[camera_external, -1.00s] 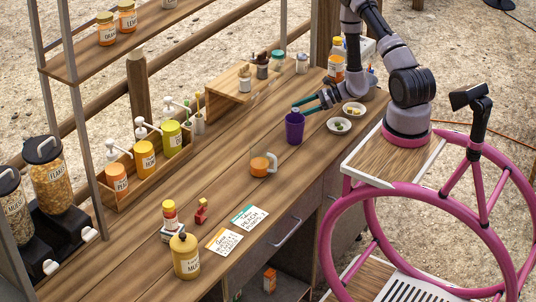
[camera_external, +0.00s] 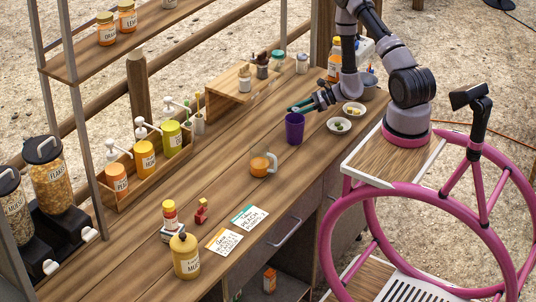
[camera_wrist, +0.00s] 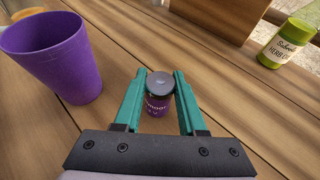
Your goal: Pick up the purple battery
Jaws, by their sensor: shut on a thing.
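The purple battery (camera_wrist: 157,106) is a small upright cylinder with a grey top and a dark purple label with white letters. In the wrist view it stands between the two teal fingers of my gripper (camera_wrist: 160,82), which are shut on it. In the external view my gripper (camera_external: 300,106) is low over the wooden counter, just behind the purple cup. The battery cannot be made out there. Whether it touches the counter is hard to tell.
A purple cup (camera_external: 294,130) stands close to my fingers; it also shows at the left of the wrist view (camera_wrist: 52,62). Two small bowls (camera_external: 339,126) sit to the right.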

